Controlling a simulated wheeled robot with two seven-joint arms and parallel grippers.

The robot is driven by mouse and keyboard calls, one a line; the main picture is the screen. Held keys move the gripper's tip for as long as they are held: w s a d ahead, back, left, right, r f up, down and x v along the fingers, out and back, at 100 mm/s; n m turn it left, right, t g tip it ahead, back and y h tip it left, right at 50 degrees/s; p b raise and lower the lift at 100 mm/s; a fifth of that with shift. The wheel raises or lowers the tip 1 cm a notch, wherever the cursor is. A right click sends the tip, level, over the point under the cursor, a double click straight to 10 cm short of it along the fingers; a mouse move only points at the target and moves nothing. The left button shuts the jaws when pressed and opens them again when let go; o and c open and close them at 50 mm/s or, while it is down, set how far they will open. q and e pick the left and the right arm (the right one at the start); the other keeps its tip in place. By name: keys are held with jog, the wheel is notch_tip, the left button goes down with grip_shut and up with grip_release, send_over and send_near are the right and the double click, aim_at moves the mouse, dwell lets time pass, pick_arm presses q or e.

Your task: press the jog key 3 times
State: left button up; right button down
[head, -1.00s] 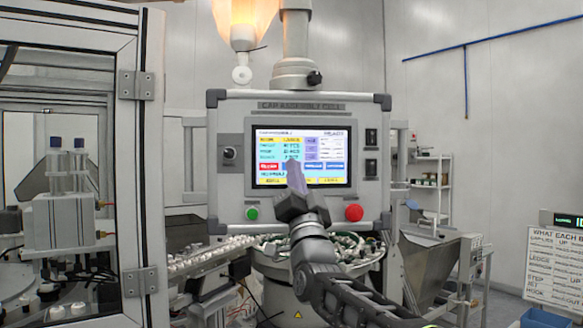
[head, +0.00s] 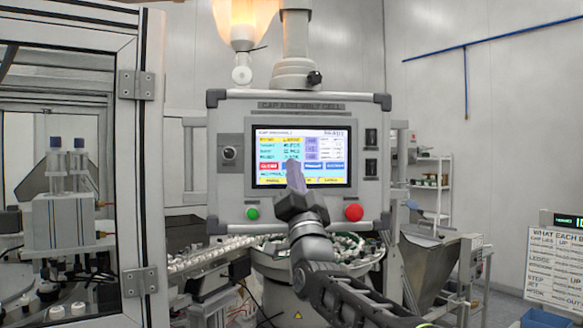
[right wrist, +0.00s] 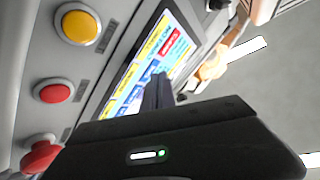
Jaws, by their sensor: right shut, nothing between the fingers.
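The touch screen (head: 330,150) is lit on the grey operator panel and also shows in the right wrist view (right wrist: 165,48). A row of keys crosses its lower part: a red key (head: 268,166) at left and blue keys (head: 313,166) at right. Their labels are too blurred for me to pick out the jog key. My right gripper (head: 294,174) is shut and empty, its fingertips over the screen between the red and blue keys, hiding that part of the row. In the right wrist view its fingers (right wrist: 157,93) reach the screen; contact is unclear. My left gripper is out of view.
A green button (head: 252,213) and a red button (head: 354,212) sit below the screen. A black-handled knob (head: 230,153) is at its left. The right wrist view shows a yellow button (right wrist: 78,24) near the screen. A framed machine door (head: 140,200) stands at left.

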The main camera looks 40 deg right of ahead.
jog(key=shift+w+d, duration=0.15)
jog(key=shift+w, duration=0.05)
dwell(0.3)
dwell(0.3)
jog(key=shift+s+f+b, duration=0.15)
jog(key=shift+s+b, duration=0.15)
jog(key=shift+b, duration=0.3)
jog(key=shift+s+a+b, duration=0.3)
jog(key=shift+a, duration=0.05)
jog(key=s+a+b, duration=0.1)
jog(key=s+b, duration=0.1)
jog(key=s+a+b, duration=0.1)
jog(key=s+b, duration=0.1)
jog(key=shift+s+a, duration=0.2)
